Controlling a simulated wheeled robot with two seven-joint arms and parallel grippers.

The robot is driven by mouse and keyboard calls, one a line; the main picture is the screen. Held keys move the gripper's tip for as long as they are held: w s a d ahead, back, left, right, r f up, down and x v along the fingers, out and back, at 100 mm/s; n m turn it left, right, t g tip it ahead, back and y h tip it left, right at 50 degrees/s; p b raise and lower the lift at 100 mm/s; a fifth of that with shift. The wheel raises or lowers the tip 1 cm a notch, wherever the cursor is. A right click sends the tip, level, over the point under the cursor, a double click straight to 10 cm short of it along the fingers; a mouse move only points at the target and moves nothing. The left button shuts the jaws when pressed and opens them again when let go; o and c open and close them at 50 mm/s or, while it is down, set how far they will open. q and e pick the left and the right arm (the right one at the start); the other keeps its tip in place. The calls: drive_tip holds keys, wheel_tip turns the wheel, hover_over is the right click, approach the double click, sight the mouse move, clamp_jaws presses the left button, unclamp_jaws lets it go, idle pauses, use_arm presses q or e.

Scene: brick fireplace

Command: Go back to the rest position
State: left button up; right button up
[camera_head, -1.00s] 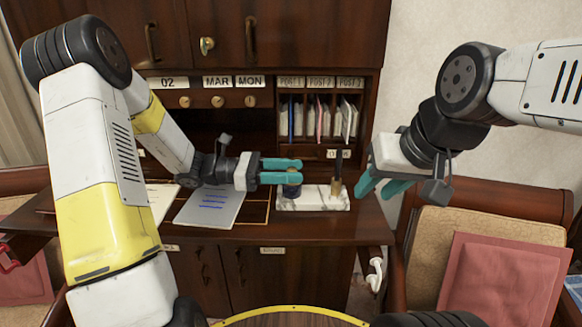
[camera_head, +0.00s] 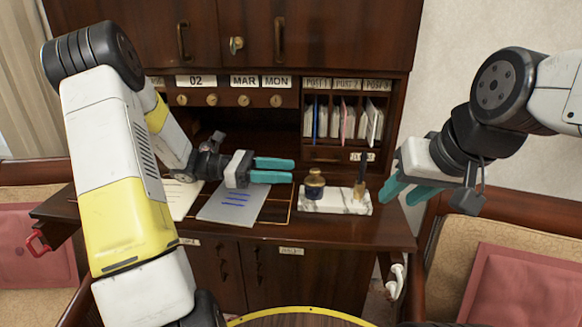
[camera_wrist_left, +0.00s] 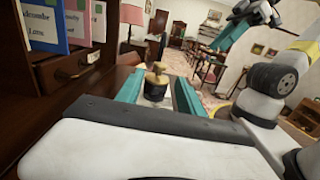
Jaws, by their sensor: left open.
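My left gripper (camera_head: 291,170) is open and empty, with its teal fingers pointing right over the desk. Its tips stop left of a dark ink bottle (camera_head: 315,186) with a gold top, which stands upright on a white marble tray (camera_head: 335,207). In the left wrist view the bottle (camera_wrist_left: 155,86) shows between and beyond the open fingers. My right gripper (camera_head: 408,192) hangs in the air to the right of the tray, its teal fingers apart and nothing seen between them.
The wooden desk (camera_head: 330,232) has papers (camera_head: 232,203) under my left gripper. A gold holder (camera_head: 359,191) with a dark upright item stands at the tray's right. Letter slots (camera_head: 343,120) rise behind. A chair with a red cushion (camera_head: 520,285) is at right.

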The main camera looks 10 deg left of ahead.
use_arm(q)
drive_tip(key=s+d+r+m+g+y, duration=0.2)
drive_tip(key=s+m+y, duration=0.7)
drive_tip(key=s, duration=0.3)
drive_tip(key=s+a+r+m+t+y, duration=0.4)
drive_tip(key=s+a+m+t+y, duration=0.1)
drive_tip(key=m, duration=0.3)
drive_tip(key=shift+s+a+t+y, duration=0.3)
drive_tip(key=shift+a+t+y, duration=0.3)
drive_tip(key=shift+t, duration=0.3)
drive_tip(key=shift+s+a+r+m+t+y, duration=0.15)
drive_tip(key=shift+a+r+m+t+y, duration=0.15)
drive_tip(key=shift+a+r+m+t, duration=0.35)
drive_tip(key=shift+c, duration=0.2)
